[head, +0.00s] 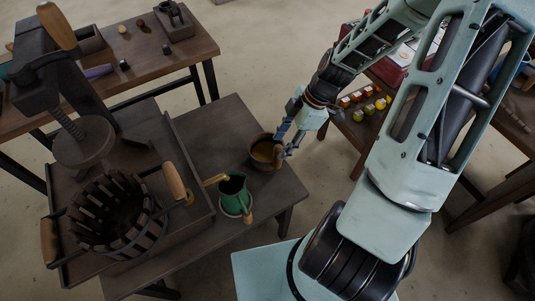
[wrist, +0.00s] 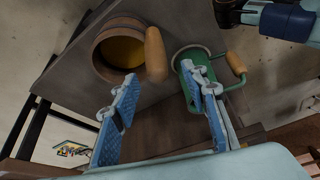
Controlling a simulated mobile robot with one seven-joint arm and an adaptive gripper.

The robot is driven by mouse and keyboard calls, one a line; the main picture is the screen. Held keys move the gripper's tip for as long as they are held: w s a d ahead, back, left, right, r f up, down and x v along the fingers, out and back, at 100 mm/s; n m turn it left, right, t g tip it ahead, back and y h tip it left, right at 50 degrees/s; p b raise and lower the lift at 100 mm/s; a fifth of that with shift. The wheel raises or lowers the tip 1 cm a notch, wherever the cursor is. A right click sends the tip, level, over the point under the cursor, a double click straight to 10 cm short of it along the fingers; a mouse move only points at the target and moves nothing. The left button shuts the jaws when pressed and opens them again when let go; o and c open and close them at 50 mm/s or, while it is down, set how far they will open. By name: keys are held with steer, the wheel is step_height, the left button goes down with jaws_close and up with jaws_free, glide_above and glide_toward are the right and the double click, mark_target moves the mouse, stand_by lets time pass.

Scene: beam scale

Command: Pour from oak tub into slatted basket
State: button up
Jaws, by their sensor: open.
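The oak tub (head: 257,163) is a round brown wooden vessel with amber contents, upright near the dark table's right end. In the wrist view, the tub (wrist: 97,62) shows its thick pale wooden handle (wrist: 155,54). My gripper (head: 282,146) is beside the tub on its right. In the wrist view, my gripper (wrist: 163,88) is open, with the handle just ahead of the gap between its fingers; I cannot tell whether they touch it. The slatted basket (head: 137,239), of dark upright staves, sits on a tray at the left, under a screw press.
A green jug (head: 233,192) with a wooden handle stands between the tub and the basket; in the wrist view, the jug (wrist: 190,88) is close to my right finger. The press (head: 82,141) rises behind the basket. Small coloured jars (head: 369,109) stand on a shelf at the right.

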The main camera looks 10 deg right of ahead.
mark_target(276, 152)
steer(key=shift+x, duration=2.75)
steer(key=shift+w+d, duration=0.15)
steer(key=shift+c, duration=0.5)
jaws_close()
